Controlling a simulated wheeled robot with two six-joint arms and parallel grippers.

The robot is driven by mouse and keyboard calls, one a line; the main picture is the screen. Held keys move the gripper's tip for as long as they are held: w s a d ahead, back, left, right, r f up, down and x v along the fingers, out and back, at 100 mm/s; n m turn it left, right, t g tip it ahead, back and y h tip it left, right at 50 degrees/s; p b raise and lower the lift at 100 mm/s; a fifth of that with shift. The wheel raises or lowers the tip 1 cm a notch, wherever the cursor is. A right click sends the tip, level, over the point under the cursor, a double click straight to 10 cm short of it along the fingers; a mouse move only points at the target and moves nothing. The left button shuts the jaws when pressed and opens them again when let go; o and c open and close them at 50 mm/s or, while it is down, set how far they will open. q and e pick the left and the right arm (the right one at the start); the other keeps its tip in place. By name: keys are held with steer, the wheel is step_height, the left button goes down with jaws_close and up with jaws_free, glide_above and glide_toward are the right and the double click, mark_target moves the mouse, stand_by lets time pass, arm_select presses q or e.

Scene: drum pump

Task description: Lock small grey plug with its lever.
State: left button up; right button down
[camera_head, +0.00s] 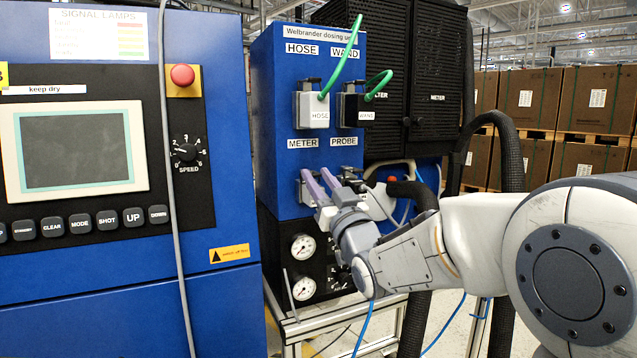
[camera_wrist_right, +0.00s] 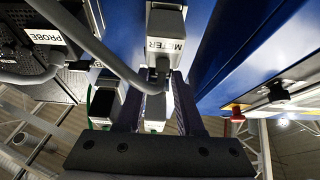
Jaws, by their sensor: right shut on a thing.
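The grey plug marked METER (camera_wrist_right: 166,22) shows at the top of the right wrist view, which is upside down. My right gripper (camera_head: 315,174) reaches in from the right at the METER socket. My left gripper is not in view.
The blue dosing unit (camera_head: 275,130) carries a light HOSE plug (camera_head: 313,108) and a black WAND plug (camera_head: 357,108) with green hoses above my gripper. Gauges (camera_head: 303,247) are below. A blue control cabinet (camera_head: 130,285) stands left. A thick grey cable (camera_wrist_right: 90,42) crosses close by.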

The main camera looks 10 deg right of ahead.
steer(key=c, duration=0.6)
jaws_free()
steer(key=b+v, duration=0.1)
steer(key=v, duration=0.9)
steer(key=shift+s+f, duration=0.15)
steer(key=shift+s, duration=0.1)
